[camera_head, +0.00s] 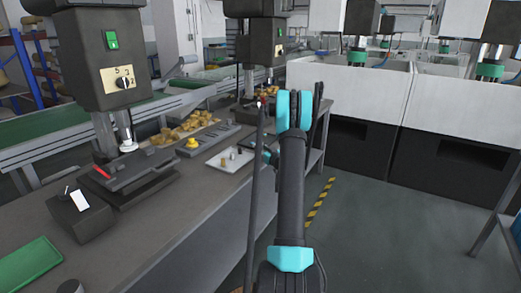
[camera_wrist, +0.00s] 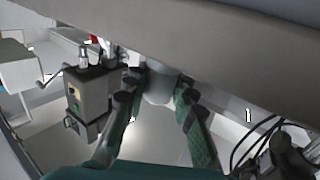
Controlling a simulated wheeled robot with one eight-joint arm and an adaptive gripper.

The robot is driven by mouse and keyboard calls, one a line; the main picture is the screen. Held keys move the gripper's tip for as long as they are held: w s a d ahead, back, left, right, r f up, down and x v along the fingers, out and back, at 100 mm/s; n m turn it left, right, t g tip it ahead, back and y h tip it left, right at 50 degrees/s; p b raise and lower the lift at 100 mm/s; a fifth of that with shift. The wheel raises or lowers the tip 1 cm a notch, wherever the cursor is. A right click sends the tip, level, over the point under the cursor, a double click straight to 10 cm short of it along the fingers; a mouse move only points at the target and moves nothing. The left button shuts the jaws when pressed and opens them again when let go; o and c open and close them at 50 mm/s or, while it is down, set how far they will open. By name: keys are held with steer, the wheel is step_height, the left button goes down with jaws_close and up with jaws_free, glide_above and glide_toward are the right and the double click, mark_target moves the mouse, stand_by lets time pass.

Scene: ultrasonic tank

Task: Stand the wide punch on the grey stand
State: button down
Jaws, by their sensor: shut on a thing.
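In the wrist view, my gripper (camera_wrist: 156,96) is shut on a pale grey rounded piece (camera_wrist: 159,88), which I take to be the wide punch. Only part of it shows between the dark pads, and its lower end cannot be made out. In the head view, my arm stands in front of the bench's right end and mostly hides the gripper and the held piece. A white tray (camera_head: 222,164) with a few small upright pieces (camera_head: 233,154) lies on the bench just left of my arm. I cannot tell for certain which thing is the grey stand.
The grey bench (camera_head: 165,222) carries drill presses (camera_head: 100,55), brass-coloured parts (camera_head: 180,130), a yellow piece (camera_head: 192,143), a long grey strip (camera_head: 209,138) and a green tray (camera_head: 28,264). White tanks (camera_head: 350,90) stand behind. Floor right of the bench is clear.

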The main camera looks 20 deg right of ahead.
steer(key=shift+f, duration=0.3)
steer(key=shift+f, duration=0.15)
steer(key=c, duration=1.3)
jaws_free()
steer(key=shift+o, duration=0.2)
